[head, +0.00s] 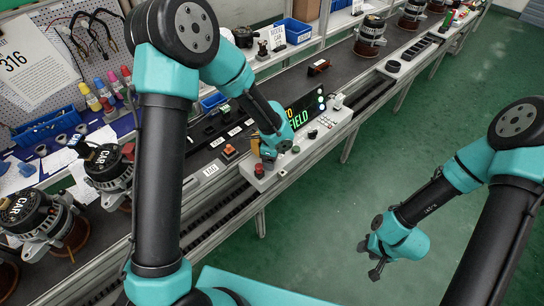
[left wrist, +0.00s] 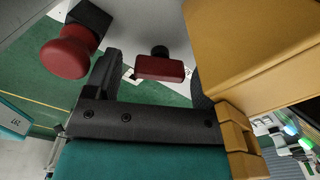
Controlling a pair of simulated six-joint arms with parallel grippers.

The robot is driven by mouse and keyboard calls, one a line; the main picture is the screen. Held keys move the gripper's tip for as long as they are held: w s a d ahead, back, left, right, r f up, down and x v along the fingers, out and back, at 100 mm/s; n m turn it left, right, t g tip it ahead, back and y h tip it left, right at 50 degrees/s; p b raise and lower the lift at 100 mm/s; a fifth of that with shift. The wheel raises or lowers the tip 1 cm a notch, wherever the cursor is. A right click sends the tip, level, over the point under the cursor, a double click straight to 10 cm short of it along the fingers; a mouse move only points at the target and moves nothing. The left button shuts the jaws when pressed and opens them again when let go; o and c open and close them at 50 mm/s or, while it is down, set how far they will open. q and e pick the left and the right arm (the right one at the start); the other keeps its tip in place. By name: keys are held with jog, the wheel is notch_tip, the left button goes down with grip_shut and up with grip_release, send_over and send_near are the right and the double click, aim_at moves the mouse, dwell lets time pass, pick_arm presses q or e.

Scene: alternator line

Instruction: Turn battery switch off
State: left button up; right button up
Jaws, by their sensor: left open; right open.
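The battery switch appears to be the small red handle (left wrist: 158,68) on a dark stem in the left wrist view. My left gripper (left wrist: 153,80) is open, with one dark finger on each side of this handle; I cannot tell whether they touch it. In the head view the left gripper is at the grey control panel (head: 283,178), and its arm hides the handle. A red mushroom button (left wrist: 65,55) is just outside the left finger; it also shows in the head view (head: 259,171). My right gripper (head: 371,262) is open and empty above the green floor.
A yellow box (left wrist: 250,45) stands close to the left gripper's other finger. A lit display (head: 301,118) is behind the panel. Alternators (head: 108,168) line the conveyor. The floor at right is clear.

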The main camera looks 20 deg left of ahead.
pick_arm(q)
notch_tip(320, 180, up, 17)
jog(key=shift+r, duration=0.2)
dwell(0.6)
